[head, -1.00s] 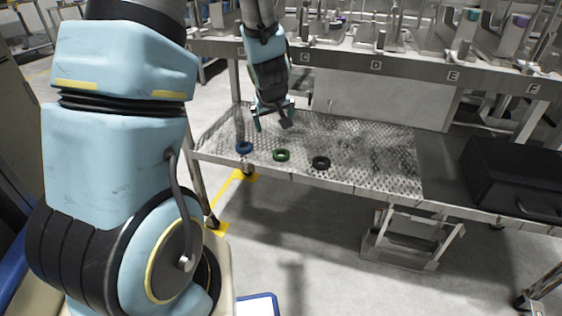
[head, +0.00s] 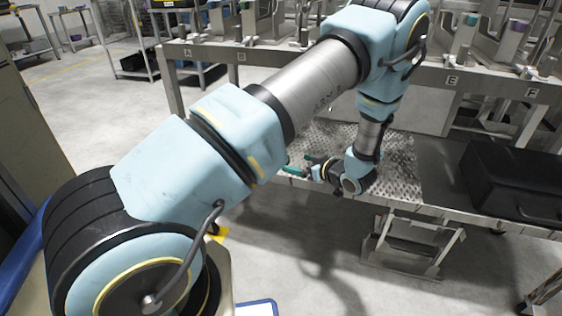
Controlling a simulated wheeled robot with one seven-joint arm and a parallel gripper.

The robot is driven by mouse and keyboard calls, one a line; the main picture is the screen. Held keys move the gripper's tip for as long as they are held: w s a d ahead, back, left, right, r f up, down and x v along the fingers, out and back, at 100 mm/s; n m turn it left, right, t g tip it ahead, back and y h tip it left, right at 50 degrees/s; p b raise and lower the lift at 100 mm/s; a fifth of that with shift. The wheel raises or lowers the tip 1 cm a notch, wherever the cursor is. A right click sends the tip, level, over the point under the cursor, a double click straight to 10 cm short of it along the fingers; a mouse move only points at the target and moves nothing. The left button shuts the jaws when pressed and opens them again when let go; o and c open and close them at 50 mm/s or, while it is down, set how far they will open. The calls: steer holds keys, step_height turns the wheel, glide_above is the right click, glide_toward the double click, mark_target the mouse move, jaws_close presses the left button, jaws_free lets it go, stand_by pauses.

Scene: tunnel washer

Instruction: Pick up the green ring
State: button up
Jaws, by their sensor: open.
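My gripper (head: 297,167) is low over the front part of the perforated metal shelf (head: 398,165), pointing left. Its jaws are open; one teal finger shows, and the other is hard to make out. The green ring is not visible now, as my arm covers the part of the shelf where it lay. The blue and black rings are hidden as well. I cannot tell how close the fingers are to the green ring or whether they touch it.
A black case (head: 512,180) stands on the dark right part of the shelf. Above is a rack beam (head: 480,85) with lettered positions and metal fixtures. A metal step stool (head: 405,245) stands on the floor below the shelf.

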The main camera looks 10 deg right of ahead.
steer(key=x, duration=0.7)
steer(key=shift+s+d+f+b, duration=0.1)
steer(key=shift+f+b, duration=0.1)
steer(key=shift+b, duration=0.1)
steer(key=shift+c, duration=0.2)
steer(key=c, duration=1.2)
